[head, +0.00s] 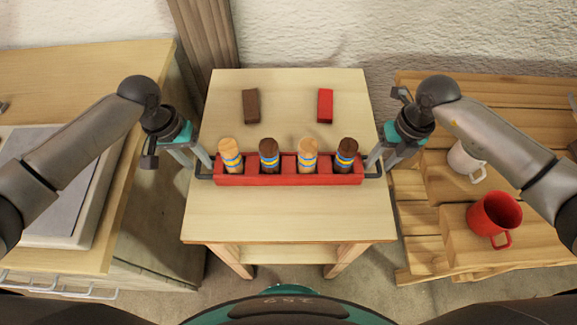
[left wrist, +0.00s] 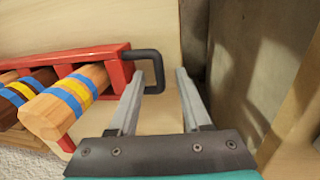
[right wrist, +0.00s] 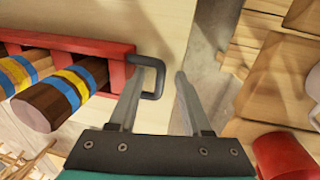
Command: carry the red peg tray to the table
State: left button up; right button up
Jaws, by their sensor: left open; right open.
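The red peg tray (head: 290,180) rests on a small light wooden table (head: 290,218). Several light and dark wooden pegs with blue and yellow bands stand in its compartments. A dark handle sticks out at each end. My left gripper (head: 207,168) is open at the left handle; in the left wrist view the handle (left wrist: 160,70) reaches between or just beside the fingertips (left wrist: 158,75). My right gripper (head: 370,168) is open at the right handle; in the right wrist view the handle (right wrist: 160,76) lies by the fingertips (right wrist: 160,76). I cannot tell whether either touches.
A brown block (head: 251,106) and a red block (head: 325,106) lie behind the tray. At right, a slatted wooden bench (head: 440,90) holds a red mug (head: 494,214) and a white mug (head: 465,161).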

pick_arm(q)
grip_shut()
pick_arm(e)
grip_shut()
pick_arm(q)
jog(key=shift+r, duration=0.1)
pick_arm(e)
jog(key=shift+w+r, duration=0.1)
dwell(0.9)
